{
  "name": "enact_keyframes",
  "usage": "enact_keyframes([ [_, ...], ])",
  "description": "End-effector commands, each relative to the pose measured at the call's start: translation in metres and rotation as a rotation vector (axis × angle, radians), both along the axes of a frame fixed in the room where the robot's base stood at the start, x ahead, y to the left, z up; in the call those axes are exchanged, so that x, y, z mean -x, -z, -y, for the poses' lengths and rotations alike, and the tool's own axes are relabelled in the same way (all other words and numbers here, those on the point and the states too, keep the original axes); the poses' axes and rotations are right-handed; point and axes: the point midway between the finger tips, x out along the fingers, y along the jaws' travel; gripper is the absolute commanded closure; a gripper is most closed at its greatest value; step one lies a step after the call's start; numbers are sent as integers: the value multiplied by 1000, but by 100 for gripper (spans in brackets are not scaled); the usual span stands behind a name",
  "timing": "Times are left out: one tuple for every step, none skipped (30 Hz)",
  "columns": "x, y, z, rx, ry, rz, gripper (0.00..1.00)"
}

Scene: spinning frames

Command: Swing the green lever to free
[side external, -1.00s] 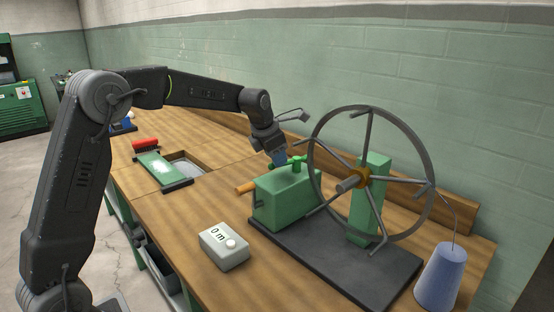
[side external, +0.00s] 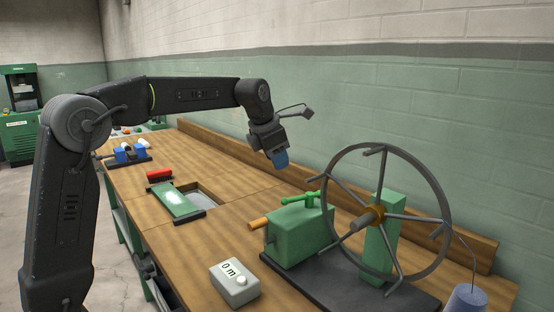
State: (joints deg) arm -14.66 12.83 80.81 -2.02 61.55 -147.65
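The green lever (side external: 311,199) sits on top of the green gearbox (side external: 296,235) on a dark base plate. My gripper (side external: 281,160) hangs above and to the left of the lever, clear of it. The spoked wheel (side external: 356,149) stands to the right of the gearbox on a green post (side external: 381,245). An orange handle (side external: 262,223) sticks out of the gearbox's left side.
A grey counter box (side external: 233,285) marked "0 m" stands in front of the gearbox. A blue cone of thread (side external: 467,299) is at the lower right. A green panel (side external: 175,202) lies beside a recess in the bench. A red brush (side external: 159,174) and blue blocks are farther back.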

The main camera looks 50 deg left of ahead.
Motion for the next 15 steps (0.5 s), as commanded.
enact_keyframes([
  [0, 0, 0, -2, 6, -2, 66],
  [-1, 1, -1, -4, 14, -4, 69],
  [-1, 1, -2, -8, 34, -9, 73],
  [-2, 2, -3, -14, 56, -14, 76],
  [-3, 3, -5, -21, 87, -21, 79],
  [-5, 5, -7, -32, 138, -31, 83],
  [-6, 7, -9, -42, 186, -42, 86],
  [-7, 8, -12, -53, 238, -52, 88],
  [-9, 11, -15, -68, 315, -62, 92],
  [-11, 12, -18, -80, 376, -72, 95],
  [-12, 14, -21, -90, 442, -78, 98],
  [-14, 16, -25, -106, 528, -87, 100],
  [-16, 18, -27, -115, 592, -90, 100],
  [-17, 20, -30, -127, 659, -92, 100],
  [-19, 22, -33, -140, 745, -93, 100],
])
